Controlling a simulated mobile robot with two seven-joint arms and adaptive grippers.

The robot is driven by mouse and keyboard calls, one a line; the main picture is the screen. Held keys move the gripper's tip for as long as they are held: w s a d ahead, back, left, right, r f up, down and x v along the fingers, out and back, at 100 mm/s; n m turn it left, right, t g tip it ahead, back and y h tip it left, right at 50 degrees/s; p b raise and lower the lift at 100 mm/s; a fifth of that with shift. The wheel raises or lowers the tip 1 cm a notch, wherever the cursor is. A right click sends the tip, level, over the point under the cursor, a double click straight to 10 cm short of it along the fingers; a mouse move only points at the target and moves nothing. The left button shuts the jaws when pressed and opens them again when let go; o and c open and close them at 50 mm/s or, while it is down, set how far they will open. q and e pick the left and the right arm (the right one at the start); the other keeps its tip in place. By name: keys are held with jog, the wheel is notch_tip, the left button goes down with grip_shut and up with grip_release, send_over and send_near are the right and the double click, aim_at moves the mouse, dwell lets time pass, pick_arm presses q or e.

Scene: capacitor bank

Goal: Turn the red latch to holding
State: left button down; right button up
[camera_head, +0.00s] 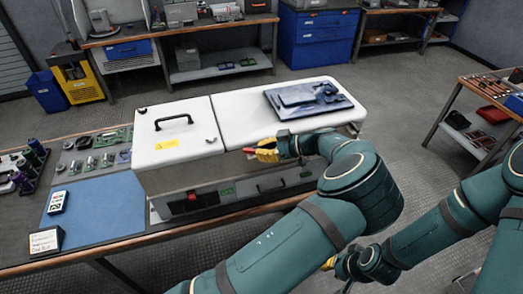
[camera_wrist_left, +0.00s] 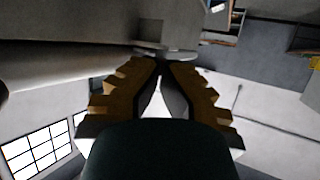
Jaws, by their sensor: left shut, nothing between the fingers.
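A white cabinet (camera_head: 180,132) with a hinged lid and black handle stands on the bench. A small red part (camera_head: 249,150) shows at its front edge, right at the tips of my left gripper (camera_head: 262,150); whether they touch I cannot tell. Another red piece (camera_head: 191,197) sits in a black surround on the grey lower front. I cannot tell for sure which is the latch. My left gripper, with yellow fingers, is shut and empty; its tips meet in the left wrist view (camera_wrist_left: 160,62). My right gripper (camera_head: 330,264) is low, mostly hidden by my arm.
A dark blue tray-like device (camera_head: 308,98) lies on the cabinet top. A blue mat (camera_head: 95,208) with a small meter (camera_head: 58,201) and a label card (camera_head: 45,241) lies to the left. Spools and circuit boards line the bench's left side. Floor is free behind the bench.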

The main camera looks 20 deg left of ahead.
aim_at(251, 152)
pick_arm(q)
jog(key=shift+s+a, duration=0.1)
jog(key=shift+a, duration=0.15)
